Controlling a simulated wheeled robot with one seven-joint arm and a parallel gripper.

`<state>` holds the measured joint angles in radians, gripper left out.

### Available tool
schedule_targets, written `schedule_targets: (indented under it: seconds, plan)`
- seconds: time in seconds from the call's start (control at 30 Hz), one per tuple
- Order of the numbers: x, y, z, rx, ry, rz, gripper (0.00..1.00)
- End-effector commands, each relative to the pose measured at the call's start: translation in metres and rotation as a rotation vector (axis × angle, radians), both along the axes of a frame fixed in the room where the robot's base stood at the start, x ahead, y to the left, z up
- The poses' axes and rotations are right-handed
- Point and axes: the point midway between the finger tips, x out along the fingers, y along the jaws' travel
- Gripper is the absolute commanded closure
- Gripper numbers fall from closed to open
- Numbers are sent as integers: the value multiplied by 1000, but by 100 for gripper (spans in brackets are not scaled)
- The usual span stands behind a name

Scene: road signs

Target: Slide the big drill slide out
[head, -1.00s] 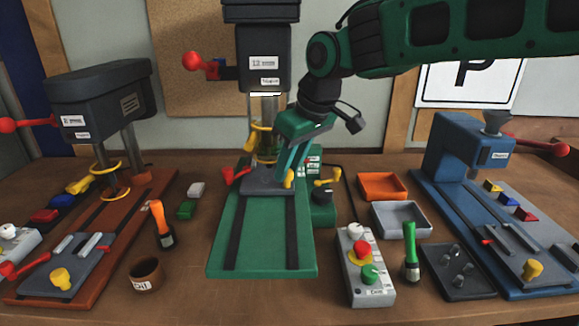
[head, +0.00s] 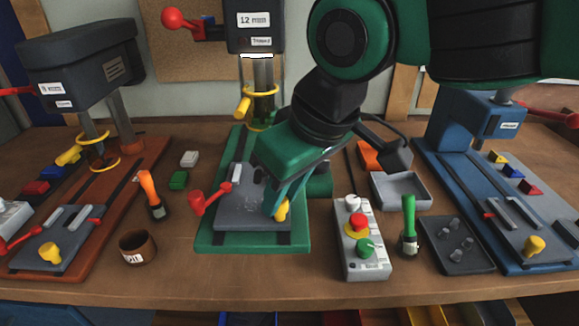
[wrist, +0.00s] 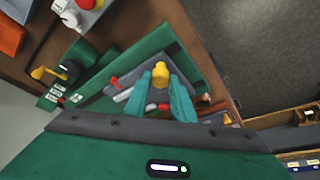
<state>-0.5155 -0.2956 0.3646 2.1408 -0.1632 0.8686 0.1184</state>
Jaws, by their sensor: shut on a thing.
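The big drill in the middle has a green base (head: 215,238) with a dark grey slide (head: 238,208) on it. The slide sits near the front of the base, with a red-handled clamp (head: 205,200) at its left. My gripper (head: 277,208) is shut on the yellow knob (head: 283,209) at the slide's right front. The wrist view shows the yellow knob (wrist: 161,72) between my two green fingers (wrist: 163,92). Much of the slide's right side is hidden behind my gripper in the head view.
A control box (head: 362,245) with red and green knobs stands right of the base. A brown cup (head: 138,248) and an orange-handled tool (head: 152,195) are on the left. Smaller orange (head: 65,265) and blue (head: 550,245) drill stands flank it. The table's front edge is close.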

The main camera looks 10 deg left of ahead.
Motion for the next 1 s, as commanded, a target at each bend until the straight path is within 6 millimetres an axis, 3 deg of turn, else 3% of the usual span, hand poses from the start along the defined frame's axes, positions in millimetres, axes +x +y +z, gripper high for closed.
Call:
schedule_targets:
  seconds: [0.2, 0.57, 0.6, 0.67, 1.0]
  plan:
    - [-17, -4, 1, -1, -1, -5, 100]
    - [-21, -4, 0, -4, 1, -1, 100]
    - [-22, -4, 0, -4, 1, -1, 72]
    - [-22, -3, 0, -4, 1, 1, 59]
    - [-21, -3, 2, -1, -1, 0, 59]
